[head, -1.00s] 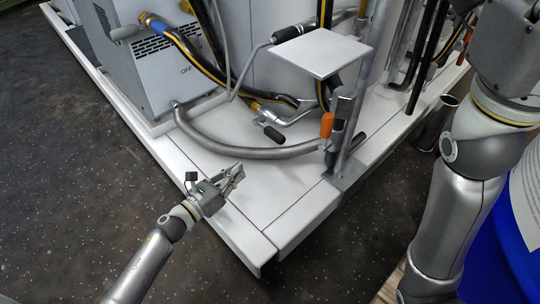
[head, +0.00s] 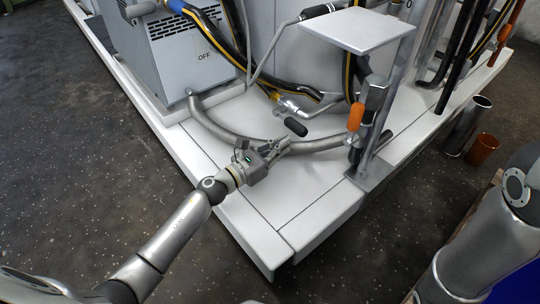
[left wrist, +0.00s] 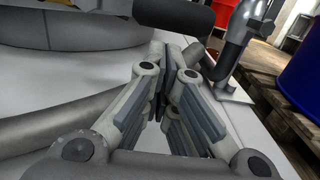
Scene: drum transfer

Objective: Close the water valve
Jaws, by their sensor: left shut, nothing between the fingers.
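A valve lever with a black grip (head: 295,127) stands above the white platform, on a silver pipe fitting (head: 290,104) with a yellow part. A second lever with an orange grip (head: 355,117) is on the upright post to its right; I cannot tell which one is the water valve. My left gripper (head: 284,147) is shut and empty, just below and in front of the black grip. In the left wrist view, the closed fingertips (left wrist: 165,60) lie under the black grip (left wrist: 174,12), apparently apart from it. My right gripper is out of view.
A curved grey pipe (head: 225,131) runs low behind my left gripper. A square white plate (head: 357,30) overhangs on the post. A blue drum (left wrist: 304,62) and an orange cup (head: 482,149) are right. The platform front is clear.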

